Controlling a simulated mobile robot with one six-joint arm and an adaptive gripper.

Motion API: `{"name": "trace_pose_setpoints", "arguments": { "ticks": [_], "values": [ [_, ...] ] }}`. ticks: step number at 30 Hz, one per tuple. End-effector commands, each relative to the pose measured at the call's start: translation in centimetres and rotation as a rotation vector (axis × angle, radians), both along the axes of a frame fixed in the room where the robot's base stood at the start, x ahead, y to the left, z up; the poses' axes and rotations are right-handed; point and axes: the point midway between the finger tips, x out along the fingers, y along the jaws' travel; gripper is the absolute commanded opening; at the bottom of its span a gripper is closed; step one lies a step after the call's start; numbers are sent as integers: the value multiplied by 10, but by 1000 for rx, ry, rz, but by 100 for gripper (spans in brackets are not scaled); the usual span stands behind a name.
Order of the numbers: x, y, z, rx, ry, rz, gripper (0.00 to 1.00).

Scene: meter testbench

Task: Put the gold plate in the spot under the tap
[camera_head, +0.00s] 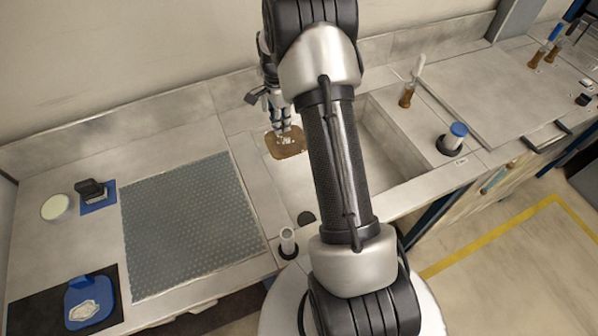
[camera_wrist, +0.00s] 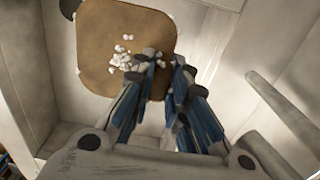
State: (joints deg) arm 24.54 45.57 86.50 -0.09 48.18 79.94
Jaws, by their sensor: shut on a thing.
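The gold plate (camera_head: 290,151) is a flat, rounded square at the left part of the sink basin (camera_head: 385,150) in the head view. My gripper (camera_head: 284,131) reaches down to it from above and is shut on it. In the wrist view the gold plate (camera_wrist: 105,40) lies beyond my fingertips (camera_wrist: 165,68), with small white granules on its face. The fingers overlap its lower right edge; the exact contact is partly hidden. I cannot clearly make out the tap; my arm hides part of the sink. A pale bar (camera_wrist: 285,108) crosses the right of the wrist view; I cannot tell what it is.
A textured grey mat (camera_head: 190,225) lies left of the sink. A white cylinder (camera_head: 288,241) stands at the front edge. A blue-capped cylinder (camera_head: 453,139) and a brown-based tool (camera_head: 408,94) stand right of the sink. A blue holder (camera_head: 88,298) sits front left.

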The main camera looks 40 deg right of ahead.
Motion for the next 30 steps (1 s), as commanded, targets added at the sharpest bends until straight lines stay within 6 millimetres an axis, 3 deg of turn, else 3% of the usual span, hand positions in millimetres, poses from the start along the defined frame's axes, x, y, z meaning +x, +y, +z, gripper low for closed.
{"name": "trace_pose_setpoints", "arguments": {
  "ticks": [5, 19, 30],
  "values": [
    [0, -1, -24, 2, 4, -2, 0],
    [0, -1, -135, 0, 2, -2, 0],
    [1, -1, -164, 0, 0, -2, 0]
  ]
}}
